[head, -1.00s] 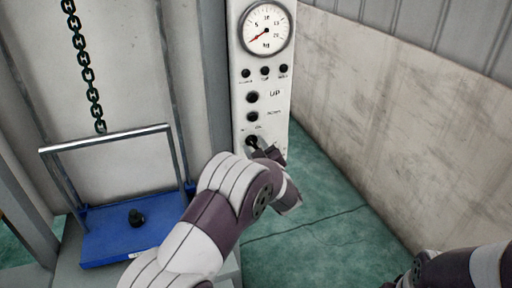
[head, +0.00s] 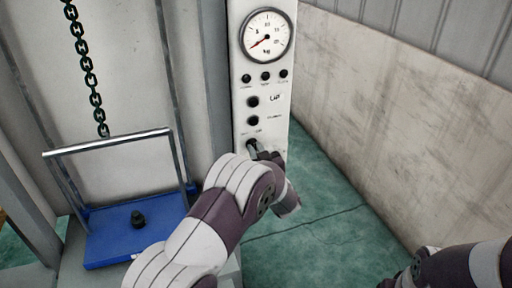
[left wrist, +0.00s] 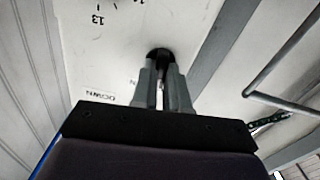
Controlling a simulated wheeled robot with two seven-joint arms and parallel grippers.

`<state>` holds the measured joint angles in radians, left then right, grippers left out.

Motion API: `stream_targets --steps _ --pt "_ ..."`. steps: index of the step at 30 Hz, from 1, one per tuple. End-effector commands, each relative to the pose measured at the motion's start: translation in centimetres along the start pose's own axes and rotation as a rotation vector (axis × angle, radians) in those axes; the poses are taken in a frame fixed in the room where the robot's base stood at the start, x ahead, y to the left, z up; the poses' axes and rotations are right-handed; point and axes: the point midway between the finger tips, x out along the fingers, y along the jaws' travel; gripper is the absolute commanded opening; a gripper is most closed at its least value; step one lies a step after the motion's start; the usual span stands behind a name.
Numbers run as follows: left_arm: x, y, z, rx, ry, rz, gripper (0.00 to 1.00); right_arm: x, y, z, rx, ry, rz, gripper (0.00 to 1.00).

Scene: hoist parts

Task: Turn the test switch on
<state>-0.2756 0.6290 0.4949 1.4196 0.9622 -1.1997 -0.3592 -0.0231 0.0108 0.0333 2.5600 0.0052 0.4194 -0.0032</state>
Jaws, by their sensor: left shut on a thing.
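The white control panel (head: 244,108) stands upright in the middle of the head view. Its lowest control is a dark round switch knob (head: 252,144). My left gripper (head: 256,151) is at this knob, mostly hidden behind my own forearm. In the left wrist view the two grey fingers of the left gripper (left wrist: 162,75) are close together, shut on the black switch knob (left wrist: 158,54). The fingers cover part of the knob, so its turned position cannot be read. My right arm shows at the lower right of the head view, with its gripper out of sight.
Above the knob are two black buttons (head: 253,111), a row of small black indicators (head: 265,77) and a kg gauge (head: 267,36).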

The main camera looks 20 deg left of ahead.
Motion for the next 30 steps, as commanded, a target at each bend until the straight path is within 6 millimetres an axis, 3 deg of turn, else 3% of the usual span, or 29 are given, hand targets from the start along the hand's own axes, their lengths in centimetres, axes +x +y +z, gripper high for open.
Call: stream_targets --steps 15,30 --pt "0.0 0.1 -0.2 0.448 -0.001 0.001 0.0 -2.9 0.0 -0.3 0.0 0.0 0.0 0.78" --pt "0.0 0.1 0.0 0.648 -0.001 0.001 0.0 -3.9 0.0 -0.5 0.0 0.0 0.0 0.78"
